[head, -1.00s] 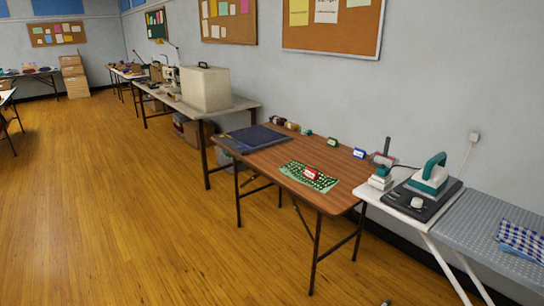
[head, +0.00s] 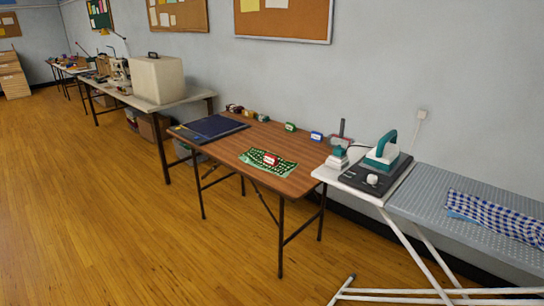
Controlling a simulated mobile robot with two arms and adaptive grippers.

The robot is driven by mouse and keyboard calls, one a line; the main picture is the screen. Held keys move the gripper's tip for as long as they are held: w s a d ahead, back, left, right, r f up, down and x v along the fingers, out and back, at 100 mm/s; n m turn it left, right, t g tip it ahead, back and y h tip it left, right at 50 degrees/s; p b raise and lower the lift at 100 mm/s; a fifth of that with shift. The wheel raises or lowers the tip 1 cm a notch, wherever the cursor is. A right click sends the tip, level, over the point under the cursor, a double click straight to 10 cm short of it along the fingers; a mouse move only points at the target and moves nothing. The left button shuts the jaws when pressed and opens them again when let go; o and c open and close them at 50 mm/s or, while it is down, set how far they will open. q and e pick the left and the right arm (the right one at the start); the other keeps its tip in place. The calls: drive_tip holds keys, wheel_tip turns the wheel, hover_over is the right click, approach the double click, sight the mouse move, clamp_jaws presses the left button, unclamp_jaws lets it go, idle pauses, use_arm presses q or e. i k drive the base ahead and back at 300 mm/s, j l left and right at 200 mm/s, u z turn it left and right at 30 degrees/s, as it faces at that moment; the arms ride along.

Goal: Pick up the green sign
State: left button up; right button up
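A small green sign (head: 290,127) stands near the back edge of the brown wooden table (head: 227,150), against the wall side. A red sign (head: 270,160) sits on a green patterned cloth (head: 254,158) nearer the front of the table. Neither of my grippers shows in the head view.
The wooden floor (head: 120,220) in front is clear.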

sight(290, 127)
drive_tip(key=z, duration=0.4)
drive_tip(key=i+j+z, duration=0.15)
drive_tip(key=j+z, duration=0.15)
drive_tip(key=i+j+z, duration=0.1)
drive_tip(key=j+z, duration=0.25)
drive_tip(key=i+j+z, duration=0.1)
drive_tip(key=j+z, duration=0.2)
